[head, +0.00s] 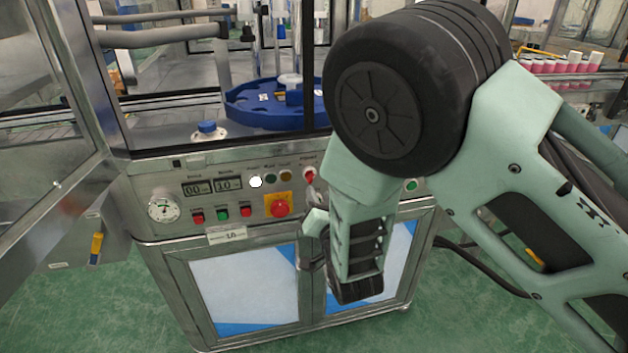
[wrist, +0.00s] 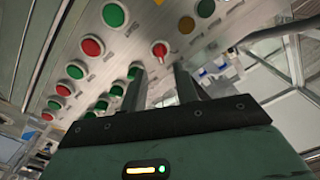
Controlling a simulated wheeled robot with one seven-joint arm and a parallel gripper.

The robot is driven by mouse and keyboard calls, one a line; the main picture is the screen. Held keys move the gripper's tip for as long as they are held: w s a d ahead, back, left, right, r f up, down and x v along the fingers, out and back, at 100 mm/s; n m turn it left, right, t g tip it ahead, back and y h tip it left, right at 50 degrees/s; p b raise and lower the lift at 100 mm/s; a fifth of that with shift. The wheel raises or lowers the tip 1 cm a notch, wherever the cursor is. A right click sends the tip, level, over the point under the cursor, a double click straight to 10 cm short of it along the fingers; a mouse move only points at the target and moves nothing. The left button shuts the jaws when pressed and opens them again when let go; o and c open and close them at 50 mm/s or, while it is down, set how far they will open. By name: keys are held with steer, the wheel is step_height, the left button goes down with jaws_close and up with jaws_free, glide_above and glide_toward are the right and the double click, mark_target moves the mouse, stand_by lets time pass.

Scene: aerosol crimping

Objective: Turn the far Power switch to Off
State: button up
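A red rotary switch (head: 309,173), which may be the Power switch, sits at the right end of the upper row on the machine's front panel. Its label is too small to read. In the wrist view a red switch (wrist: 160,50) with a pale pointer lies just beyond my fingertips, centred between them. My gripper (wrist: 160,74) is open and empty, its two dark fingers apart. In the head view my gripper (head: 314,192) is just below the red switch, partly hidden by my arm. Contact with the switch cannot be told.
Left of the switch are yellow, green and white lamps and a red emergency stop (head: 279,208) on a yellow plate. A lower button row, two displays and a gauge (head: 163,209) are further left. An open glass door (head: 50,120) stands at the left.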

mark_target(312, 180)
steer(key=x, duration=0.6)
steer(key=shift+w+p, duration=0.1)
steer(key=shift+p, duration=0.2)
jaws_close()
